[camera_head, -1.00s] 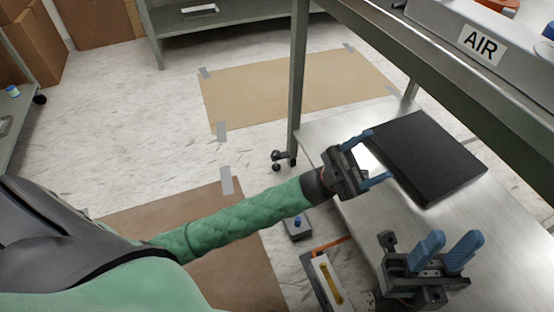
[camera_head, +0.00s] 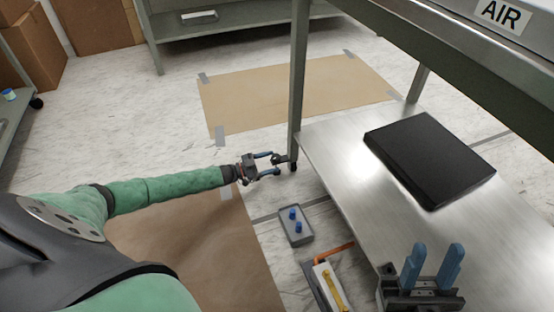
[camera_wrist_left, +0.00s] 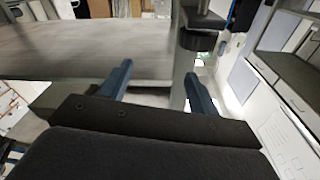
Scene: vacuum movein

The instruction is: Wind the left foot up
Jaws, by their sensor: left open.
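A grey bench leg (camera_head: 298,85) runs down to the floor, with a dark foot (camera_head: 293,164) at its bottom. My left gripper (camera_head: 276,163) is open, its blue fingers pointing right at the foot, with the fingertips close to it. Contact cannot be told. In the left wrist view the open fingers (camera_wrist_left: 157,75) show apart; a grey post and a dark round piece (camera_wrist_left: 200,38) stand just beyond the right finger. My right gripper (camera_head: 436,248) is at the lower right, its blue fingers apart and empty.
The low metal shelf (camera_head: 325,150) right of the leg carries a black flat box (camera_head: 430,158). On the floor nearby lie a grey box with blue knobs (camera_head: 296,226) and a yellow-handled item (camera_head: 333,288). Floor left of the leg is open, with taped brown sheets (camera_head: 285,95).

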